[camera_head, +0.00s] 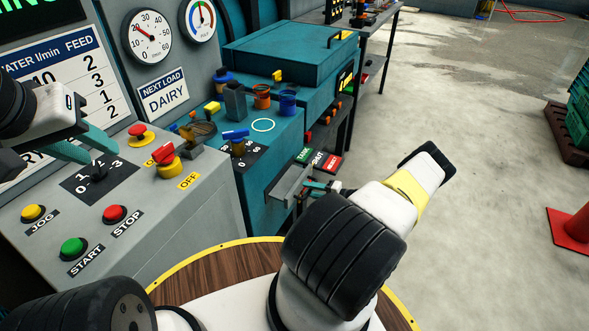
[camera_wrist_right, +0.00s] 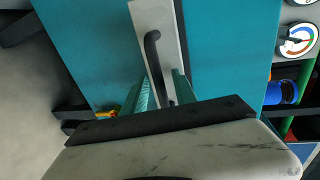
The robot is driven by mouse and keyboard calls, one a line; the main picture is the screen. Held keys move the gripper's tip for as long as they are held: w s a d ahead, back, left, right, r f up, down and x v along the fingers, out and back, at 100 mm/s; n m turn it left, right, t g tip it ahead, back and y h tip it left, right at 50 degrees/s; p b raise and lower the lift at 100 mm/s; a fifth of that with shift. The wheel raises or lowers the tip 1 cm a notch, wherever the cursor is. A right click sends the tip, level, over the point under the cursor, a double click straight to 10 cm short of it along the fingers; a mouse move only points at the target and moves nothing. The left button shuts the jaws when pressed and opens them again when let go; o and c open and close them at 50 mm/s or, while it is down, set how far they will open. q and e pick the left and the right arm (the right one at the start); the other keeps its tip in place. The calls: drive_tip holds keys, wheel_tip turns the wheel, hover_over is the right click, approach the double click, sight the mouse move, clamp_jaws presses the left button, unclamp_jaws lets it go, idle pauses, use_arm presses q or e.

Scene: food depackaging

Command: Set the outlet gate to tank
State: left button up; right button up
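The outlet gate is a grey plate (camera_head: 288,184) on the front of the teal machine, near a green TANK label (camera_head: 304,155) and a red REJECT label (camera_head: 331,164). In the right wrist view the plate (camera_wrist_right: 142,18) carries a black bar handle (camera_wrist_right: 153,52). My right gripper (camera_head: 318,186) is at the handle; in its wrist view the fingers (camera_wrist_right: 161,92) stand apart on either side of the handle's near end. Finger contact cannot be told. My left gripper (camera_head: 101,156) is open and empty above the grey control panel. Which label the gate points to is unclear.
The grey panel holds a rotary dial (camera_head: 97,173), green START (camera_head: 74,250), red STOP (camera_head: 115,214) and yellow JOG (camera_head: 33,213) buttons. A yellow-and-red switch (camera_head: 168,162) is beside OFF. A teal lidded box (camera_head: 285,55) stands behind. The floor at right is mostly clear, with a red cone (camera_head: 574,230).

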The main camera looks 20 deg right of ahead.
clamp_jaws()
idle(1.4)
